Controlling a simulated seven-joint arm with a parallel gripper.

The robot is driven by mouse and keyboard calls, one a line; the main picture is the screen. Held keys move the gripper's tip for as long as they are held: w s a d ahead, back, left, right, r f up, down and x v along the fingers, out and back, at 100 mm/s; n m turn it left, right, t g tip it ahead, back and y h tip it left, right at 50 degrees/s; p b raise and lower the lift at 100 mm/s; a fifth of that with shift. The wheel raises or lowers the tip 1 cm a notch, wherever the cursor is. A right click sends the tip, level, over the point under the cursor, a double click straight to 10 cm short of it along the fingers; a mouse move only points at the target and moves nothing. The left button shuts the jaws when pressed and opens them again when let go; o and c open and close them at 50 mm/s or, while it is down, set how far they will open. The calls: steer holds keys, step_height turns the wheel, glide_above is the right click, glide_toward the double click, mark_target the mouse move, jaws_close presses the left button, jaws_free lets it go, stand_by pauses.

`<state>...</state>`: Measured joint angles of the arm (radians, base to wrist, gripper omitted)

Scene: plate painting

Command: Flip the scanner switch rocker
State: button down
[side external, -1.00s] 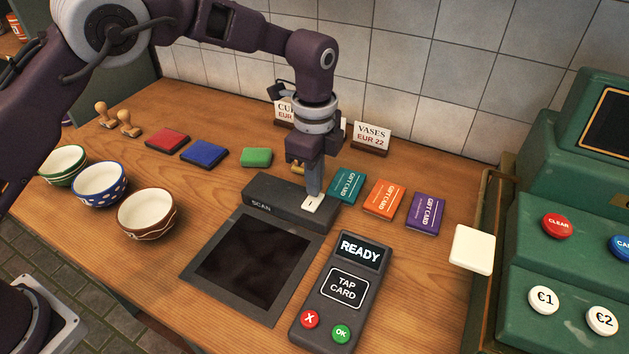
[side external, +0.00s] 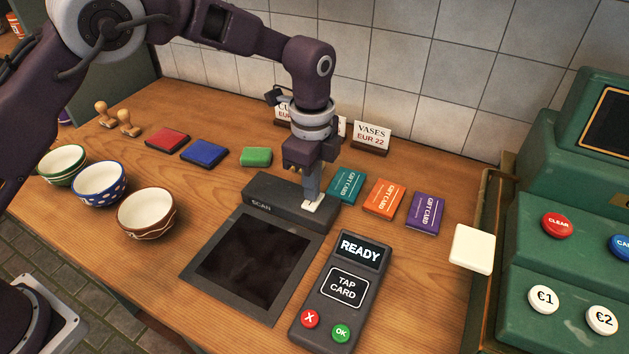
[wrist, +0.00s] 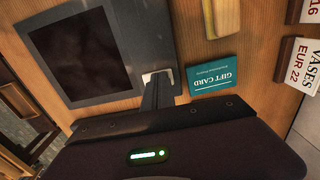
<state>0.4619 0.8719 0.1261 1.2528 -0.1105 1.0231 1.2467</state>
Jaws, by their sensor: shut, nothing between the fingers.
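The scanner (side external: 270,205) is a dark grey block marked SCAN, with a flat black panel (side external: 252,262) in front of it. Its white rocker switch (side external: 314,207) sits at the right end of the block's top. My gripper (side external: 311,198) is shut and empty, pointing down with its fingertips at the rocker; I cannot tell whether they press it or only touch it. In the wrist view the shut fingers (wrist: 157,92) reach to the white rocker (wrist: 150,77) and cover part of it. Which way the rocker is tilted is unclear.
Teal (side external: 345,186), orange (side external: 384,199) and purple (side external: 425,212) gift cards lie right of the scanner. A card terminal (side external: 343,290) reading READY stands in front. Bowls (side external: 146,213) stand at left, ink pads (side external: 204,153) behind, price signs (side external: 371,137) at the back, a green register (side external: 560,260) at right.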

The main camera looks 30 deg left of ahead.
steer(key=shift+s+r, duration=0.1)
steer(key=shift+s, duration=0.25)
steer(key=shift+r, duration=0.1)
step_height(320, 180, up, 14)
stand_by(0.4)
steer(key=shift+w, duration=0.7)
